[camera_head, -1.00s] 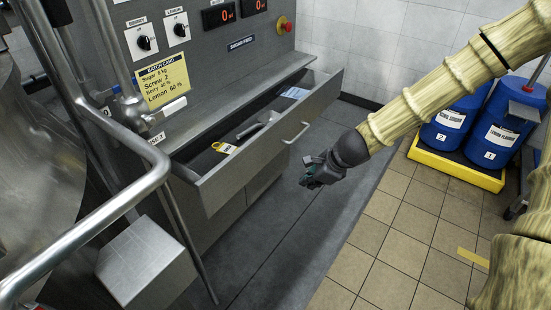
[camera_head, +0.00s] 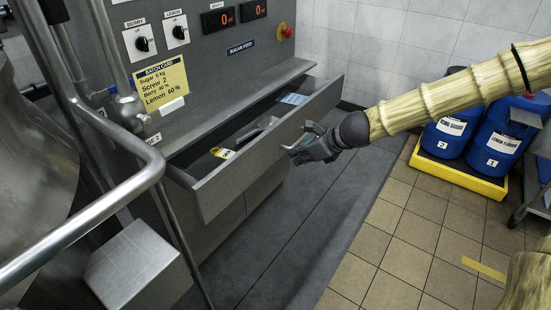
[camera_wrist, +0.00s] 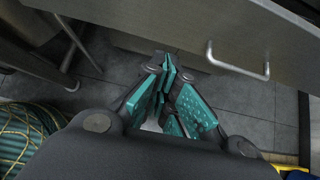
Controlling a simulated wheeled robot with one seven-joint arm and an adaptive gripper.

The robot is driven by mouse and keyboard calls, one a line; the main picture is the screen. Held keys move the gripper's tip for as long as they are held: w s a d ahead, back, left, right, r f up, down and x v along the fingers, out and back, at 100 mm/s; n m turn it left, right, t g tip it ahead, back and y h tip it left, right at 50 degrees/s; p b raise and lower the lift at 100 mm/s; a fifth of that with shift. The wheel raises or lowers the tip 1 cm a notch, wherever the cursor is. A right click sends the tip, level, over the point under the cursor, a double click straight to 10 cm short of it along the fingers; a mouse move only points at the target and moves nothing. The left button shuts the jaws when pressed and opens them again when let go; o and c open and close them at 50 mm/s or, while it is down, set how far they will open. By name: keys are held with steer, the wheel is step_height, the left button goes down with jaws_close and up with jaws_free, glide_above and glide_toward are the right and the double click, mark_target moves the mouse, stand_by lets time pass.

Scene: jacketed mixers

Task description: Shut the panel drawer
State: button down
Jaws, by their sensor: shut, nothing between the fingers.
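The panel drawer (camera_head: 246,164) stands pulled out from the grey control panel, its inside visible from above. Its bar handle shows in the wrist view (camera_wrist: 240,68), to the right of my fingers; in the head view my gripper partly covers it. My gripper (camera_head: 297,152) is by the drawer front, near the handle. In the wrist view, my gripper's teal-padded fingers (camera_wrist: 170,72) are together with nothing between them, below the drawer front (camera_wrist: 205,25). I cannot tell whether they touch it.
A grey tool (camera_head: 256,128), a yellow tag (camera_head: 222,153) and a blue card (camera_head: 294,99) lie in the drawer. A steel rail (camera_head: 95,215) crosses the left foreground. Blue drums (camera_head: 497,137) stand in a yellow tray at right. The floor before the drawer is clear.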

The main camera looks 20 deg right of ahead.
mark_target(266, 161)
steer(key=shift+w+a+f+b, duration=0.15)
steer(key=shift+w+a+f, duration=0.65)
steer(key=shift+w, duration=0.3)
steer(key=shift+w+a+f+b, duration=0.2)
steer(key=shift+w+a+f, duration=0.45)
steer(key=shift+w+a, duration=0.35)
steer(key=shift+w+a+f+b, duration=0.15)
steer(key=shift+w+a+f, duration=0.6)
steer(key=shift+w, duration=0.4)
